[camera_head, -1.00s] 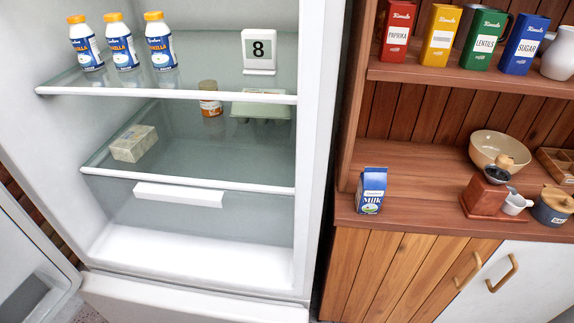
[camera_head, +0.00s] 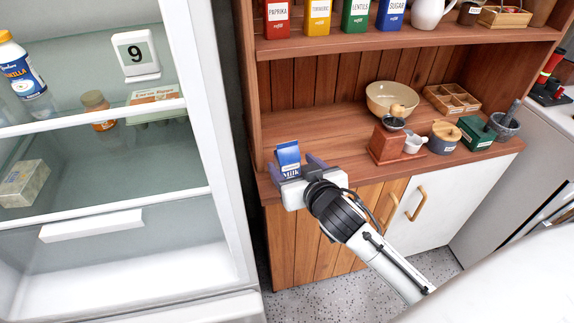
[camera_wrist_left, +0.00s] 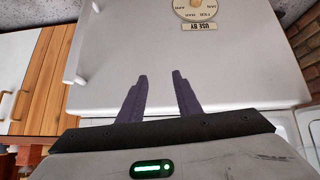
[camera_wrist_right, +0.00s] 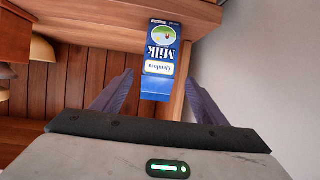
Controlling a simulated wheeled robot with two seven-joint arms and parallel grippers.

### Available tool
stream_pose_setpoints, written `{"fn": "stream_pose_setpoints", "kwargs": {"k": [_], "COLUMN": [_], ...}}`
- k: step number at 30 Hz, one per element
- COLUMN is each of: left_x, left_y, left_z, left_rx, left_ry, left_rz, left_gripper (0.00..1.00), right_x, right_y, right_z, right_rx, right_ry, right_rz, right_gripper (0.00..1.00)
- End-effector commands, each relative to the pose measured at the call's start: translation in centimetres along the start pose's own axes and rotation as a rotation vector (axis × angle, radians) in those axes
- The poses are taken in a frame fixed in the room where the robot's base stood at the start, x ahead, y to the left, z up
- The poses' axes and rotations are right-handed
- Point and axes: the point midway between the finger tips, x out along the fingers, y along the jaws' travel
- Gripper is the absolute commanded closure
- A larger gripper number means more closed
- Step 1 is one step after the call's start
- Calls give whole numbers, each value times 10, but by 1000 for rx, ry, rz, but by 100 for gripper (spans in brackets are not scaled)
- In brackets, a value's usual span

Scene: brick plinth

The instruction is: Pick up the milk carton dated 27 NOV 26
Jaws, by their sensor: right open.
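One blue and white milk carton (camera_head: 288,156) stands at the front left corner of the wooden counter. Its date cannot be read. My right gripper (camera_head: 293,163) is open, with its fingers on either side of the carton in the head view. In the right wrist view the carton (camera_wrist_right: 160,50) appears upside down between the open fingers (camera_wrist_right: 160,76), with visible gaps on both sides. My left gripper (camera_wrist_left: 160,76) is open and empty in front of a white door (camera_wrist_left: 215,65); it is not in the head view.
A fridge (camera_head: 205,120) stands on the left; its card (camera_head: 137,54) reads 9. A "USE BY" dial (camera_wrist_left: 196,8) is on the white door.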

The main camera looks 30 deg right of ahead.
Motion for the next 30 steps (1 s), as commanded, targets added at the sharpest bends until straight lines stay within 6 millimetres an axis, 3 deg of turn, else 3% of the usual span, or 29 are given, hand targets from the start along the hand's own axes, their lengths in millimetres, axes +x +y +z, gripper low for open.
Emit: {"fn": "stream_pose_setpoints", "kwargs": {"k": [13, 23, 30], "left_x": [0, -1, -1], "left_y": [1, 2, 2], "left_z": [2, 3, 3], "left_rx": [1, 1, 1], "left_ry": [-5, -6, -6], "left_rz": [1, 3, 3], "left_gripper": [69, 69, 69], "right_x": [52, 58, 58], "right_y": [3, 3, 3], "right_z": [3, 4, 4], "right_rx": [-2, -1, -1], "right_ry": [0, -1, -1], "right_rz": [-1, -2, -2], "right_gripper": [34, 34, 74]}}
